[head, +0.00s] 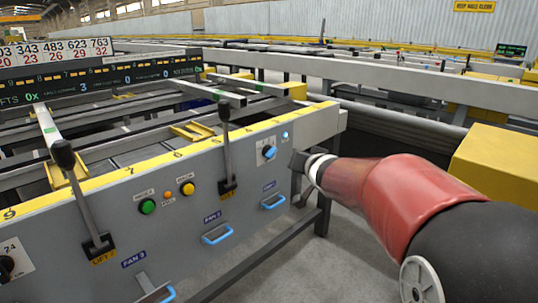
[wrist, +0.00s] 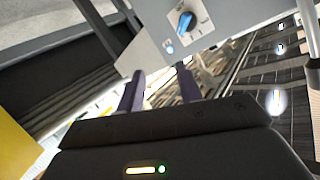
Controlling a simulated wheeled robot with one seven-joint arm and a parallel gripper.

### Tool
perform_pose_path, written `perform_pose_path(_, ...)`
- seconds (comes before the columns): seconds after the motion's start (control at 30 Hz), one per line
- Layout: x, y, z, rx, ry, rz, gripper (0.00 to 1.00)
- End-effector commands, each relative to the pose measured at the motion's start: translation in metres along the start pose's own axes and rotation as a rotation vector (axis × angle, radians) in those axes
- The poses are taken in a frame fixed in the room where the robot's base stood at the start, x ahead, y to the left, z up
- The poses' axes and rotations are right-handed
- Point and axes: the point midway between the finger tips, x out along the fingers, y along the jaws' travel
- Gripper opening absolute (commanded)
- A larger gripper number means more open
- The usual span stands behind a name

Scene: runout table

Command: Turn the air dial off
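A blue dial (head: 269,152) sits on a white plate at the right end of the grey control panel. It also shows at the top of the wrist view (wrist: 185,24), with its pointer slanted across the plate. The lettering round it is too small to read, so I cannot confirm that it is the air dial or which setting it is on. My gripper (head: 299,160) is just right of the dial in the head view. In the wrist view my gripper (wrist: 159,80) has its two fingers apart with nothing between them. The fingertips are short of the dial.
A small lit blue lamp (head: 285,135) is beside the dial. A tall black-knobbed lever (head: 227,150) stands left of it, and blue pull handles (head: 273,202) are below. A black dial (head: 7,265) is at far left. A yellow block (head: 500,165) is at right.

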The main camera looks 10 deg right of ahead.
Motion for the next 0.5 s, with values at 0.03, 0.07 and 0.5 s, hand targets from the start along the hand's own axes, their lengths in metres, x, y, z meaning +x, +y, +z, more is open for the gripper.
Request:
perform_pose_path(0.03, 0.027, 0.002, -0.001, 0.06, 0.006, -0.076, 0.35)
perform_pose_path(0.07, 0.04, 0.001, -0.002, 0.1, 0.008, -0.131, 0.35)
perform_pose_path(0.5, 0.104, 0.004, 0.018, 0.532, -0.167, -0.674, 0.35)
